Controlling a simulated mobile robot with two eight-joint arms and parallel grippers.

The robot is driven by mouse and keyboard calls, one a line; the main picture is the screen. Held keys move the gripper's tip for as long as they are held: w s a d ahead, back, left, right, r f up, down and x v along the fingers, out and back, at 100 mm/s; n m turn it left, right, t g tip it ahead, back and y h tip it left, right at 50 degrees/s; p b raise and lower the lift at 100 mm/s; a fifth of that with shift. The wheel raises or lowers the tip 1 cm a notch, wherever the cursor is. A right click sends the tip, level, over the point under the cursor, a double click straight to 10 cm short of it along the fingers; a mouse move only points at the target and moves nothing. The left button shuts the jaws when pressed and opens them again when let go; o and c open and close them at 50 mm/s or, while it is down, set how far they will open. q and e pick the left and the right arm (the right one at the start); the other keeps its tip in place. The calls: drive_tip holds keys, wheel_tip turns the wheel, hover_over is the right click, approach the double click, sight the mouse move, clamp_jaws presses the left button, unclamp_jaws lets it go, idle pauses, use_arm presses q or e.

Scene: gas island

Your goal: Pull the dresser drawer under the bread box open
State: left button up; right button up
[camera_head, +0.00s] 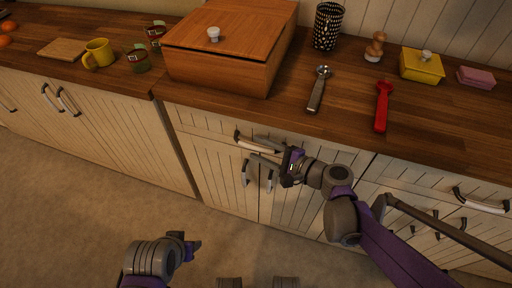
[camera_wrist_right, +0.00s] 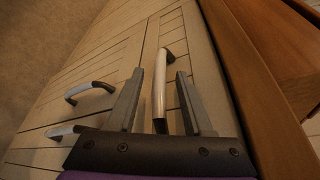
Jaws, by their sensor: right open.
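The bread box (camera_head: 232,42) is a wooden box with a white knob, standing on the counter. Below it is the dresser drawer (camera_head: 205,124) with a horizontal handle (camera_head: 256,144); the drawer looks closed. My right gripper (camera_head: 268,150) is open at this handle. In the right wrist view, the drawer handle (camera_wrist_right: 160,88) lies between the two spread fingers of the right gripper (camera_wrist_right: 158,100), with gaps visible on both sides. I cannot tell how deep the fingers reach around it. My left gripper (camera_head: 190,243) is low over the floor, away from the dresser; its jaw opening is unclear.
Two upright door handles (camera_head: 257,174) sit just below the drawer. Another drawer handle (camera_head: 481,200) is at the right. On the counter (camera_head: 210,101) are a metal scoop (camera_head: 318,90), a red scoop (camera_head: 382,106) and a yellow mug (camera_head: 98,54). The floor (camera_head: 70,200) in front is clear.

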drive_tip(key=shift+x, duration=0.8)
clamp_jaws()
idle(0.9)
